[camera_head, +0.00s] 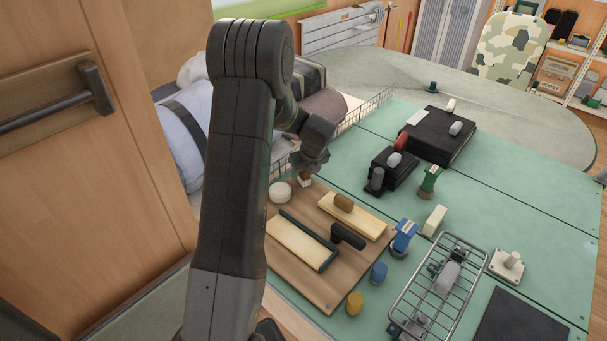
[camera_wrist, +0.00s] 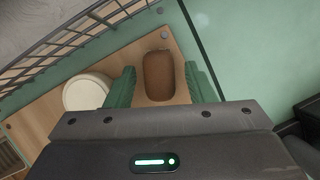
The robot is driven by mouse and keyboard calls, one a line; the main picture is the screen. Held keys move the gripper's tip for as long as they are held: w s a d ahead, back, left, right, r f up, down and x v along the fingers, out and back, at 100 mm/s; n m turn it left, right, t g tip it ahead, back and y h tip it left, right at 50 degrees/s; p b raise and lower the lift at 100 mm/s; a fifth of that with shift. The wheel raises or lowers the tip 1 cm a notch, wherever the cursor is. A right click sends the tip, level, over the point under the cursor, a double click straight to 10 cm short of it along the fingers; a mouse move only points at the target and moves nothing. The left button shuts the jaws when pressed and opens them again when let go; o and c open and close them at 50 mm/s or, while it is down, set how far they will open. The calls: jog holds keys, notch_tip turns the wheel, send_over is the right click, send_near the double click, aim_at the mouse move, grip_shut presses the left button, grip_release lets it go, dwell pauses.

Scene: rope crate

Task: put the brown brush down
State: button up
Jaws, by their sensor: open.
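The brown brush (camera_wrist: 159,72) stands on the wooden board between my two green fingers in the wrist view. My gripper (camera_wrist: 157,84) is open, with a finger on each side of the brush. A narrow gap shows on both sides of it. In the head view my gripper (camera_head: 307,165) is just above the far corner of the wooden board (camera_head: 308,275). The small brush shows there with a brown top and pale underside (camera_head: 304,181), partly hidden below the gripper.
A round white piece (camera_wrist: 87,92) lies left of the brush. A wire-mesh edge (camera_wrist: 75,38) runs close beyond it. A cream block with a brown knob (camera_head: 343,201) and a black-handled piece (camera_head: 347,237) sit nearer on the board. The green mat (camera_head: 520,210) is partly clear to the right.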

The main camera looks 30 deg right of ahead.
jog(key=v, duration=1)
jog(key=x, duration=1.2)
jog(key=shift+r, duration=1.4)
